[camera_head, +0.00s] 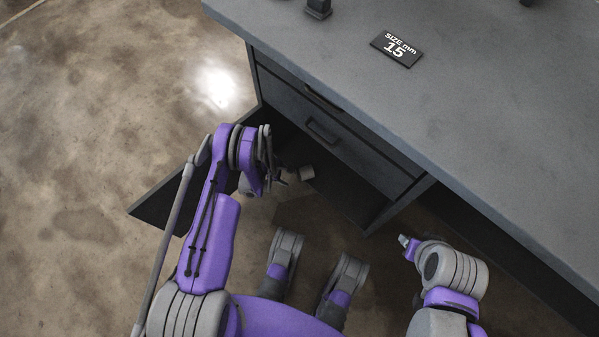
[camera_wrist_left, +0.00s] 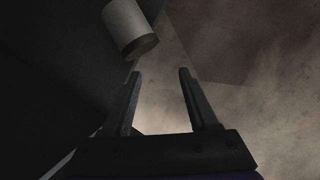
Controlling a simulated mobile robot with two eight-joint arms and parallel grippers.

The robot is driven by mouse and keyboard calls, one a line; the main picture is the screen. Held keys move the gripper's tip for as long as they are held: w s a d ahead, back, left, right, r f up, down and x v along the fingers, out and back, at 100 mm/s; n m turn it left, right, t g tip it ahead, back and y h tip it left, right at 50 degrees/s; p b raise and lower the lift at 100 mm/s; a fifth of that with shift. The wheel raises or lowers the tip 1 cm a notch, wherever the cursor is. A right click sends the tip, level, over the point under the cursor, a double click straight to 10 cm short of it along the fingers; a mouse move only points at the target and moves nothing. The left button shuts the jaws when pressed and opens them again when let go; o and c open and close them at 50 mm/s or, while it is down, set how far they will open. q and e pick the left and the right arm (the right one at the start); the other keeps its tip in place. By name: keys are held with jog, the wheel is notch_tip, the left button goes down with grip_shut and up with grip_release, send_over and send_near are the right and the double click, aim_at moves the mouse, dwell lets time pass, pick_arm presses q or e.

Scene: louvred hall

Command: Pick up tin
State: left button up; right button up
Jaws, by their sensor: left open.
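The tin is a small pale cylinder (camera_wrist_left: 127,24) at the top of the left wrist view, with a darker end facing me. A small pale object that looks like it shows in the head view (camera_head: 307,173), by the open lower part of the cabinet. My left gripper (camera_head: 284,178) is low beside it. In the left wrist view its two fingers (camera_wrist_left: 160,73) are apart with nothing between them, and the tin is beyond the fingertips, slightly left. My right gripper (camera_head: 404,241) is small and partly seen at the lower right; its jaws cannot be made out.
A grey-topped cabinet (camera_head: 450,110) fills the right, with drawers and handles (camera_head: 322,131) above the dark opening. An open door panel (camera_head: 160,205) stands out to the left, behind my left arm. A "SIZE mm 15" plate (camera_head: 397,49) lies on top. The concrete floor (camera_head: 80,130) at left is clear.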

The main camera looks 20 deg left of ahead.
aim_at(305, 171)
pick_arm(q)
jog(key=o, duration=0.5)
jog(key=d+m+y, duration=0.1)
jog(key=m, duration=0.1)
jog(key=w+d+r+m+y, duration=0.1)
jog(key=d+m, duration=0.1)
jog(key=d+r+m+y, duration=0.1)
jog(key=m, duration=0.1)
jog(key=shift+w+d, duration=0.35)
jog(key=shift+d, duration=0.05)
jog(key=shift+c, duration=0.2)
jog(key=shift+o, duration=0.5)
jog(key=d+r+m+y, duration=0.1)
jog(key=m, duration=0.1)
jog(key=w+d+r+m+y, duration=0.1)
jog(key=m, duration=0.1)
jog(key=w+d+r+m+y, duration=0.1)
jog(key=r+m, duration=0.1)
jog(key=shift+w+d+t, duration=0.2)
jog(key=shift+t, duration=0.2)
jog(key=shift+m, duration=0.3)
jog(key=b+x, duration=0.1)
jog(key=x, duration=0.4)
jog(key=shift+w, duration=0.25)
jog(key=shift+s+b+x, duration=0.15)
jog(key=shift+b+x, duration=0.3)
jog(key=shift+x, duration=0.9)
jog(key=shift+s+b+x, duration=0.2)
jog(key=shift+b+x, duration=0.25)
jog(key=shift+x, duration=0.85)
